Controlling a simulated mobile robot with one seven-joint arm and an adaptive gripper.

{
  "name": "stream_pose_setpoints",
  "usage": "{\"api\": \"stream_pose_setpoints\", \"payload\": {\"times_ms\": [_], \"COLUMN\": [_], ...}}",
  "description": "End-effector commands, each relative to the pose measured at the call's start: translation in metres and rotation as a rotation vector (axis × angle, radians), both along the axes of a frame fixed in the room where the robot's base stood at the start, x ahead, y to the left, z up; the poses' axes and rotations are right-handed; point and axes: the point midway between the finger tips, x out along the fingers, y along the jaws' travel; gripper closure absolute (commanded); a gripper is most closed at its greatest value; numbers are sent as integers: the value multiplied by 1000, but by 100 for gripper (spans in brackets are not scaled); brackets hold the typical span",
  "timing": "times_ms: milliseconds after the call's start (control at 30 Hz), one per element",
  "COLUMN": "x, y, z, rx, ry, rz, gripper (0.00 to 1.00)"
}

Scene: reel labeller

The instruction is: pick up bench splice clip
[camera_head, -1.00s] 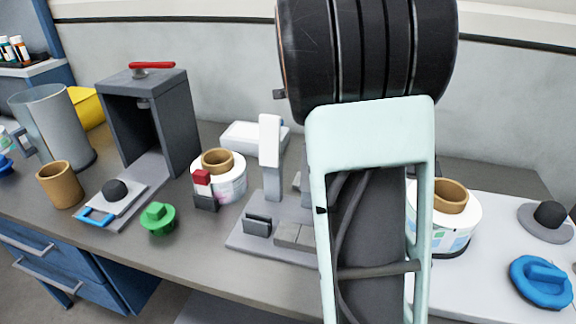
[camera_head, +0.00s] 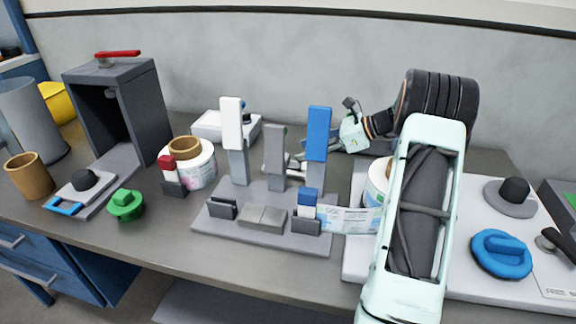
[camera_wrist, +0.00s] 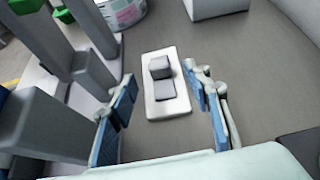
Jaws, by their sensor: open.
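A small white plate with a grey block on it (camera_wrist: 157,108), which looks like the bench splice clip, lies flat on the bench in the wrist view. My gripper (camera_wrist: 162,98) is open, with one blue-padded finger on each side of the plate in that view; contact is not visible. In the head view my gripper (camera_head: 318,148) is behind the fixture, partly hidden by its blue post. A pale bit beside that post may be the clip; I cannot tell.
The grey fixture (camera_head: 255,235) with white, grey and blue-topped posts (camera_head: 319,135) stands close to my gripper. A label reel (camera_head: 200,170) is at left, and another is partly hidden by my arm. A white box (camera_head: 222,126) stands behind. Bare bench lies right of the clip.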

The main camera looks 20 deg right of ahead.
Motion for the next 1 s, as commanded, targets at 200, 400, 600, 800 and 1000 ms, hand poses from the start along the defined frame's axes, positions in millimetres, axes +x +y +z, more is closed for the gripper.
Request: {"api": "stream_pose_setpoints", "payload": {"times_ms": [200, 400, 600, 800, 1000], "x": [6, 14, 29, 35, 35], "y": [13, 25, 48, 55, 55], "z": [-13, -21, -35, -39, -39], "rx": [34, 30, 31, 28, 28], "ry": [12, 11, 12, 11, 11], "rz": [0, 0, 1, -2, -2], "gripper": [55, 55, 55, 55, 65]}}
